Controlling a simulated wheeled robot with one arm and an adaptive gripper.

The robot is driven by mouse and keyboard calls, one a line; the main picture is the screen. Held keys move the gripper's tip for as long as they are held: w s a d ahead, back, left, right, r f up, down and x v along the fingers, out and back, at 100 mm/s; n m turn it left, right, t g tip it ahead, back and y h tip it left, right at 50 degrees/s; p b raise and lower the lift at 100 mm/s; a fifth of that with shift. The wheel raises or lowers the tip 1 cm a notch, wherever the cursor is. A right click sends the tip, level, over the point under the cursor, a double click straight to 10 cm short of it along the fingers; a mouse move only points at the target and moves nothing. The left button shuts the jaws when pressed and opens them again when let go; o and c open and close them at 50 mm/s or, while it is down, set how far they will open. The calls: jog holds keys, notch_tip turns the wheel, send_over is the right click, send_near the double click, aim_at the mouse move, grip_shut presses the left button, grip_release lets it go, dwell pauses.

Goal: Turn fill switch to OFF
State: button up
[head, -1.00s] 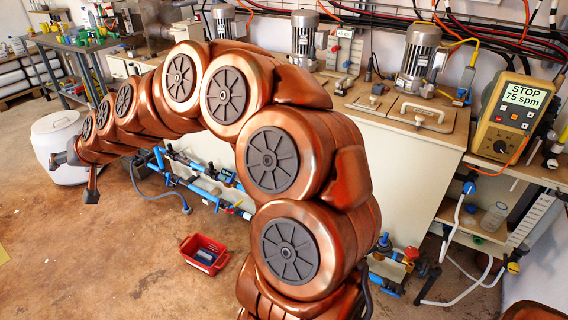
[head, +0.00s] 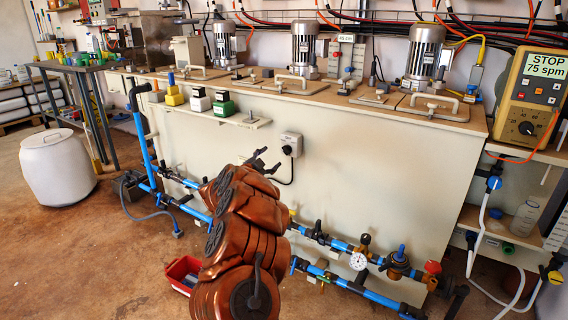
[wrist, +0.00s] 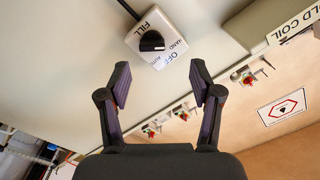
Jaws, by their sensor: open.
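The fill switch (head: 291,139) is a small pale box on the front of the long cream tank, with a black rotary knob (head: 287,150) and a cable below. In the wrist view the switch box (wrist: 165,34) shows the words FILL, HAND, AUTO and OFF around its black knob (wrist: 151,41). I cannot tell which word the knob points to. My gripper (head: 263,160) is left of the switch in the head view. In the wrist view my gripper (wrist: 160,72) is open and empty, with the knob beyond its fingertips and not touched.
Blue pipes with valves and a gauge (head: 358,261) run along the tank's lower front. A red bin (head: 178,274) and a white drum (head: 50,168) stand on the floor. The tank face around the switch is clear.

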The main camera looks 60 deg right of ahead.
aim_at(284, 151)
jog(key=shift+g, duration=0.3)
jog(key=shift+s+d+f+b, duration=0.1)
jog(key=shift+d+b, duration=0.2)
jog(key=shift+d, duration=0.95)
jog(key=shift+s+d+f+b, duration=0.15)
jog(key=shift+d+b, duration=0.2)
jog(key=shift+d, duration=0.9)
jog(key=shift+s+d+f+b, duration=0.1)
jog(key=shift+d+b, duration=0.2)
jog(key=shift+d, duration=0.95)
jog(key=shift+d+r, duration=0.2)
jog(key=shift+d, duration=0.2)
jog(key=c, duration=1.1)
